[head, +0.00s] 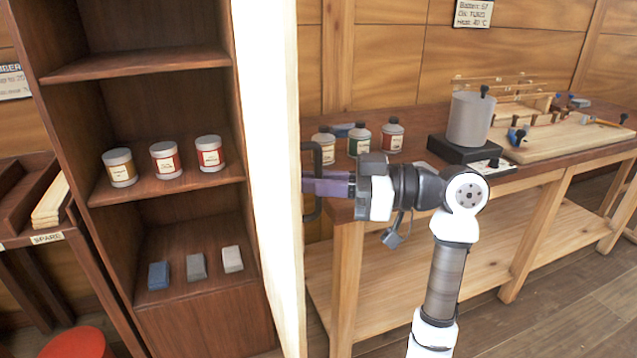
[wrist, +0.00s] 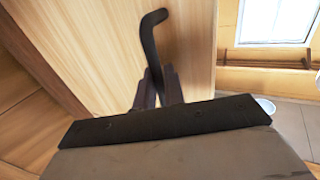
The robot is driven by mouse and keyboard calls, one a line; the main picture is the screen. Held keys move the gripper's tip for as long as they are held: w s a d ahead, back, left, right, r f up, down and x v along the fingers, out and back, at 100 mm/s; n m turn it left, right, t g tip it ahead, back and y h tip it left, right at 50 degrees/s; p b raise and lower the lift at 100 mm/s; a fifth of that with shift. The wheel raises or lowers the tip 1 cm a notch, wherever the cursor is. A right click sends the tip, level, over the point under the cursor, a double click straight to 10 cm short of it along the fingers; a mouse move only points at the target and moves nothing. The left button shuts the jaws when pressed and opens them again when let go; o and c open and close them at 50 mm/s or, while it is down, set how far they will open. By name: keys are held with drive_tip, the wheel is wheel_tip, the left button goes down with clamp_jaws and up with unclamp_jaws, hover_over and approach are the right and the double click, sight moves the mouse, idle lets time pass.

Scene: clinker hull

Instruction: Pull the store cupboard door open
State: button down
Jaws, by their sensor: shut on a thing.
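The store cupboard (head: 190,278) stands open at the left in the head view, with its shelves in plain sight. Its pale door (head: 270,120) is swung out and seen nearly edge-on, to the right of the shelves. The dark bar handle (head: 318,208) is on the door's outer face. My gripper (head: 312,187) is shut on the handle from the right. In the wrist view the door face (wrist: 110,45) fills the middle, and the handle (wrist: 150,45) rises from between my fingers (wrist: 158,85). The handle's lower part is hidden by the fingers.
Three labelled tins (head: 165,160) and three small blocks (head: 196,267) sit on the cupboard shelves. A workbench (head: 420,115) stands behind my arm, with bottles (head: 359,139) and a grey cylinder on a dark base (head: 468,120). A red round-topped thing (head: 76,343) is at lower left.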

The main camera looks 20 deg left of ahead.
idle(0.4)
drive_tip(key=c, duration=1.6)
unclamp_jaws()
drive_tip(key=shift+d, duration=0.1)
drive_tip(key=shift+w+d, duration=0.1)
drive_tip(key=b+v, duration=0.1)
drive_tip(key=v, duration=1.2)
drive_tip(key=shift+d+b, duration=0.3)
drive_tip(key=shift+b, duration=0.1)
drive_tip(key=shift+w, duration=0.1)
